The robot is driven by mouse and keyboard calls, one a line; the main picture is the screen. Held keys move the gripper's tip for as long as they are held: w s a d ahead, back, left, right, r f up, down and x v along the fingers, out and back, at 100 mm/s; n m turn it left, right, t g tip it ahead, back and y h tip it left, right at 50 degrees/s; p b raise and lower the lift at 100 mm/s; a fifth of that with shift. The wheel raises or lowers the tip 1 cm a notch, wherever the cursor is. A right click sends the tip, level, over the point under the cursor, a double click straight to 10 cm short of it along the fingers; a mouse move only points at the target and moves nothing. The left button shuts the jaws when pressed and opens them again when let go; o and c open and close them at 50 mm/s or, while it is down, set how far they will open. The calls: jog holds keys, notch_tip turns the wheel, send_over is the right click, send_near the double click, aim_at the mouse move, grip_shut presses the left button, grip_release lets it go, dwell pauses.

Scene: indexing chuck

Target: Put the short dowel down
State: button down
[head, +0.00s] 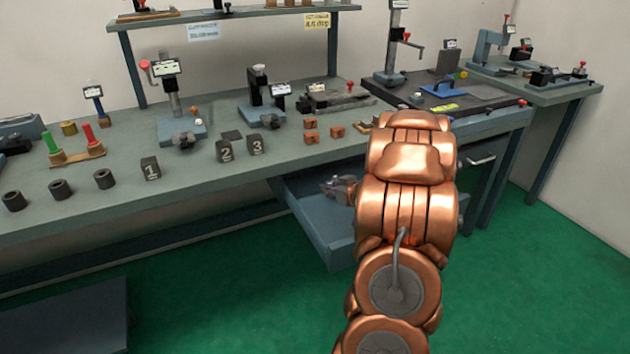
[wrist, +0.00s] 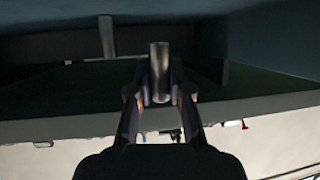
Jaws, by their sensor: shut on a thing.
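The short dowel (wrist: 159,65) is a plain grey metal cylinder in the wrist view. My gripper (wrist: 159,97) is shut on it, with one finger on each side, and the dowel sticks out beyond the fingertips. In the head view my gripper (head: 341,188) is partly hidden behind my copper arm, at the open blue-grey drawer (head: 318,225) below the bench. I cannot make out the dowel in the head view. I cannot tell whether the dowel touches any surface.
The long bench (head: 200,186) carries numbered dark blocks (head: 225,150), dark rings (head: 60,189), small orange-brown blocks (head: 311,131) and several fixtures. A second table (head: 470,118) stands to the right. Green floor (head: 240,290) is open in front of the bench.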

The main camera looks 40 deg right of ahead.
jog(key=w, duration=0.4)
jog(key=shift+w+d+r, duration=0.2)
jog(key=shift+d+r, duration=0.05)
jog(key=shift+d, duration=0.1)
jog(key=x, duration=0.3)
jog(key=shift+w, duration=0.2)
jog(key=shift+f, duration=0.5)
